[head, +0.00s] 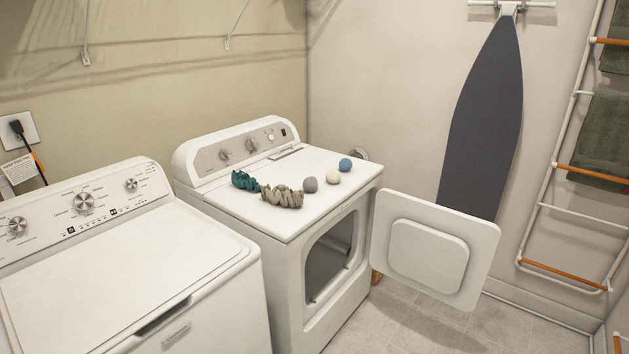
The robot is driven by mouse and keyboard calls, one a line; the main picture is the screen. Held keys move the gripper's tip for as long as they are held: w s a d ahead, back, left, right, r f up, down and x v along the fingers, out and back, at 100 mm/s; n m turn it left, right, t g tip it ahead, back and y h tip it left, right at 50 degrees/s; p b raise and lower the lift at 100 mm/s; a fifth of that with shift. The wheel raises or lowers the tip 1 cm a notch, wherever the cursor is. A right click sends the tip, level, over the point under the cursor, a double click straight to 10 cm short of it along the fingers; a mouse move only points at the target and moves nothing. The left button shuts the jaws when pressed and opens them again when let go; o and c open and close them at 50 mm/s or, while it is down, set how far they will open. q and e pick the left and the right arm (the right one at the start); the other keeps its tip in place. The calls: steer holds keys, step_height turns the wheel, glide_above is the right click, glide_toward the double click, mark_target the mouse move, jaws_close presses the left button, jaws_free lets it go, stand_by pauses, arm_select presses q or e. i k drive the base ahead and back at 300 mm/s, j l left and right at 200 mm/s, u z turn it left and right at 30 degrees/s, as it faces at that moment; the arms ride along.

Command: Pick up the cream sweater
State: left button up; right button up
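No garment that is clearly a cream sweater shows in the head view. A small crumpled beige-grey cloth item (282,196) lies on the dryer's top near its front left edge; I cannot tell whether it is a sweater. A similar crumpled teal item (245,181) lies just left of it. The dryer (330,172) has its door (484,235) swung open to the right. The dryer's opening (331,262) is seen at a slant, and its inside is mostly hidden. Neither of my grippers is in view.
A closed washer (130,275) stands at left. An ironing board (484,120) hangs on the wall. A rack (545,205) with green towels (601,140) leans at right. Floor (400,325) shows below the door.

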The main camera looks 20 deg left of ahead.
mark_target(281, 194)
steer(key=i+l, duration=0.1)
steer(key=i, duration=0.6)
steer(key=i+l+u, duration=0.1)
steer(key=i, duration=0.65)
